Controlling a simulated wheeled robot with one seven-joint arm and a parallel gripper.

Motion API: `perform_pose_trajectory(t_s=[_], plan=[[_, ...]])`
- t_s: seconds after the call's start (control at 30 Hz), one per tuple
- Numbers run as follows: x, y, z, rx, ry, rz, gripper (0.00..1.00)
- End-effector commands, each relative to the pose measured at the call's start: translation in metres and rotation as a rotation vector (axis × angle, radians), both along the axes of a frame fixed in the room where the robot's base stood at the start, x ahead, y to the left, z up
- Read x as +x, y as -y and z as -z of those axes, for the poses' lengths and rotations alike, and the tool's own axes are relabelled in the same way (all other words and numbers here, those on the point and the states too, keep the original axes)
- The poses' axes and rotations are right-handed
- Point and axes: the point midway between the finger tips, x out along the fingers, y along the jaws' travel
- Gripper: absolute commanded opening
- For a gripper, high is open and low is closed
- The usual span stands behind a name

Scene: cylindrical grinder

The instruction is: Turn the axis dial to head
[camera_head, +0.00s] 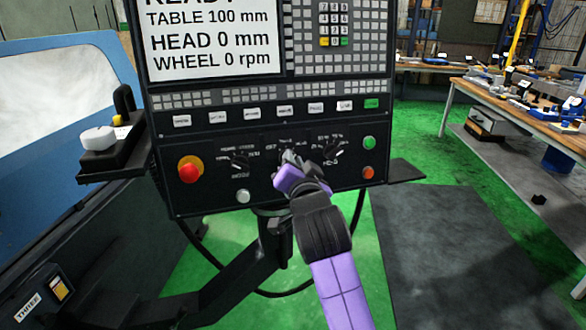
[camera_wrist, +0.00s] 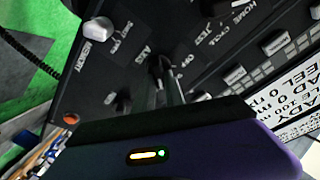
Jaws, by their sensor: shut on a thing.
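The control panel (camera_head: 218,205) has a row of dark rotary dials below its screen. The middle dial, which I take to be the axis dial, is mostly hidden behind my gripper (camera_head: 288,158) in the head view. In the wrist view this dark dial (camera_wrist: 157,66) sits between the fingertips of my gripper (camera_wrist: 168,82), which is shut on it. Small white labels surround the dial, too blurred to tell where it points. The screen (camera_head: 210,50) reads TABLE 100 mm, HEAD 0 mm and WHEEL 0 rpm.
Another dial (camera_head: 240,160) is to the left and one more (camera_head: 335,154) to the right, close to my gripper.

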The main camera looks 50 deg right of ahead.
Motion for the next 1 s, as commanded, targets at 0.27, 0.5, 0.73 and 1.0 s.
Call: perform_pose_trajectory(t_s=[0.27,0.5,0.73,1.0], plan=[[-0.0006,0.0005,0.0008,0.056,0.031,0.013,0.0],[-0.0007,0.0008,0.0006,0.064,0.034,0.014,0.0],[-0.0006,0.0008,0.0006,0.063,0.034,0.014,0.24],[-0.0004,0.0006,0.0004,0.062,0.033,0.013,0.36]])
